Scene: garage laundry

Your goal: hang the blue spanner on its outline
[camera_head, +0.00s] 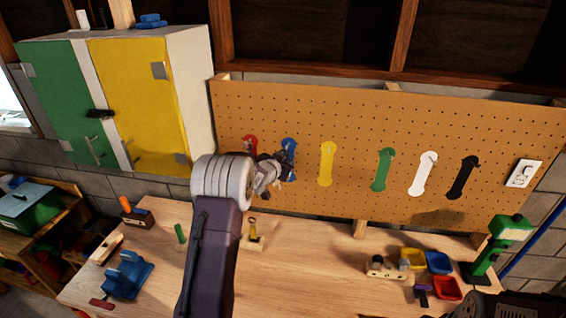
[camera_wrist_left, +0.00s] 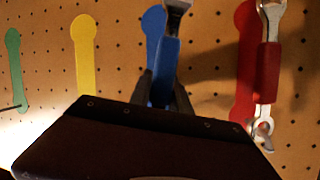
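My left gripper (camera_head: 272,172) is up at the pegboard (camera_head: 400,108), in front of the blue outline (camera_head: 289,146). In the left wrist view its dark fingers (camera_wrist_left: 164,95) stand on both sides of the blue handle of the blue spanner (camera_wrist_left: 165,72) and are shut on it. The spanner's metal head is at the top of that view. The spanner overlaps the blue outline (camera_wrist_left: 151,22), which shows beside it. I cannot tell whether the spanner touches the board or a peg. Its lower end is hidden behind the gripper.
A red-handled spanner (camera_wrist_left: 268,72) hangs beside the red outline (camera_wrist_left: 244,60). Yellow (camera_head: 326,164), green (camera_head: 382,170), white (camera_head: 423,176) and black (camera_head: 463,178) outlines are to the right. The workbench (camera_head: 310,270) below holds tools, small bins (camera_head: 438,262) and a green stand (camera_head: 500,240).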

